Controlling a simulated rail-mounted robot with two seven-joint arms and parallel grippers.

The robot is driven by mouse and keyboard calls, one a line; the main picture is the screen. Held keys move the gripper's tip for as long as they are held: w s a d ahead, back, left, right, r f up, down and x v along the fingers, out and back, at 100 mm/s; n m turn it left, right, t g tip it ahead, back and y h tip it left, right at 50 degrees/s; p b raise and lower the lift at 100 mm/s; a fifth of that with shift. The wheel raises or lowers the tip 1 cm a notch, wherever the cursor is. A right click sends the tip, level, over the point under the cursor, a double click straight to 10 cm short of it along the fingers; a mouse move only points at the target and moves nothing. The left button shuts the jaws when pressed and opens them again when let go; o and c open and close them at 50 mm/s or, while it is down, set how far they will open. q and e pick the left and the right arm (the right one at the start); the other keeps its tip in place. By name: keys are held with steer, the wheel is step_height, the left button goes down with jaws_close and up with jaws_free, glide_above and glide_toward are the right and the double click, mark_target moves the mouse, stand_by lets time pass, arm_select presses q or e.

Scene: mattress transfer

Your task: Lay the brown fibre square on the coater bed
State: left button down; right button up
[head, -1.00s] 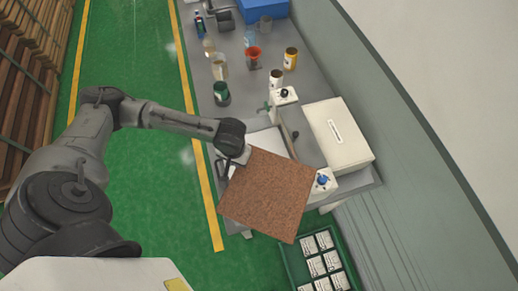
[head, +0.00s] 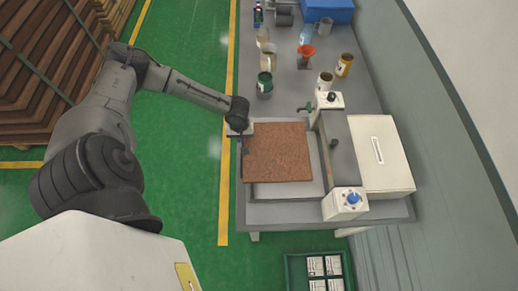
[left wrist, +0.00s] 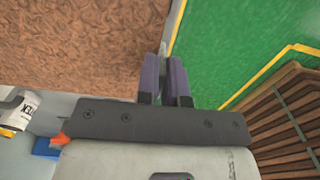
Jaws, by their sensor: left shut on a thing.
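The brown fibre square (head: 278,152) lies flat over the pale coater bed (head: 290,190) and hides most of it. I cannot tell whether it touches the bed or hangs just above it. A strip of bed shows along its near edge, and the roller bar (head: 340,150) is just right of it. My left gripper (head: 244,143) is at the square's left edge. In the left wrist view my left gripper's purple-padded fingers (left wrist: 165,83) are shut on the edge of the square (left wrist: 80,45). My right gripper is not in view.
The coater's end blocks, one with a blue knob (head: 352,198), and a white box (head: 380,155) stand right of the bed. Several cans and an orange funnel (head: 306,52) stand at the back. A green crate (head: 290,270) is on the floor in front.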

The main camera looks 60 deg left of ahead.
mark_target(255, 144)
arm_select(q)
steer(key=w+d+f, duration=0.1)
steer(key=w+d, duration=0.1)
steer(key=w+d+f, duration=0.1)
steer(key=f, duration=0.1)
steer(key=shift+w+d, duration=0.35)
steer(key=shift+f, duration=2.15)
steer(key=c, duration=1.2)
jaws_free()
steer(key=shift+c, duration=0.2)
